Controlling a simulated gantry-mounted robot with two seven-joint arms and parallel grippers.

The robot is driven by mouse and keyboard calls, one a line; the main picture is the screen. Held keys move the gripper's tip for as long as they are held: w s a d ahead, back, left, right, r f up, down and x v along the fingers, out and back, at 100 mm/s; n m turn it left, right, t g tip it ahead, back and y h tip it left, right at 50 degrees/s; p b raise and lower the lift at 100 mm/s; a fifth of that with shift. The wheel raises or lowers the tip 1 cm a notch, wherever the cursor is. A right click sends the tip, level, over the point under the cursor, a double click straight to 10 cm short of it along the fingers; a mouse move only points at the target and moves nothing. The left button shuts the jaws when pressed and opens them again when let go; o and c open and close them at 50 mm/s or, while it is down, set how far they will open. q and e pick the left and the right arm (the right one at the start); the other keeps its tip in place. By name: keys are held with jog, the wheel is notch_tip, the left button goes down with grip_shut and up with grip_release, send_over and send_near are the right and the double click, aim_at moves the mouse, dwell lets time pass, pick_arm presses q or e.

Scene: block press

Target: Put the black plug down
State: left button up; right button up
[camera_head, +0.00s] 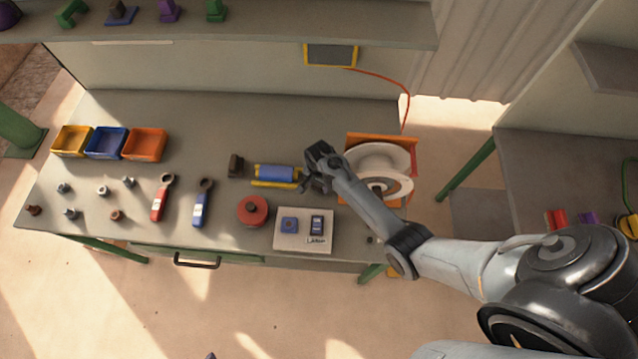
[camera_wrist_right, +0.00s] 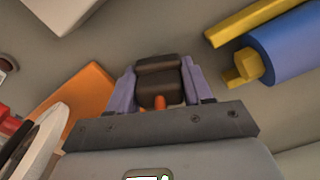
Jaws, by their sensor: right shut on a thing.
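My right gripper (camera_head: 314,172) is over the workbench, between the blue roller on its yellow base (camera_head: 275,173) and the white spool (camera_head: 378,160). In the right wrist view its fingers (camera_wrist_right: 157,88) are shut on the black plug (camera_wrist_right: 158,72), a dark brown-black block with an orange bit at its near end. The plug is hard to make out in the head view, where the gripper covers it. I cannot tell whether the plug touches the bench. My left gripper is not in view.
A dark block (camera_head: 236,165) stands left of the roller. A red disc (camera_head: 252,209) and a white switch panel (camera_head: 303,241) sit near the front edge. Yellow, blue and orange bins (camera_head: 144,156) stand at the left. The bench behind the roller is clear.

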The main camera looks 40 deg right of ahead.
jog(key=shift+f, duration=0.55)
jog(key=o, duration=1.4)
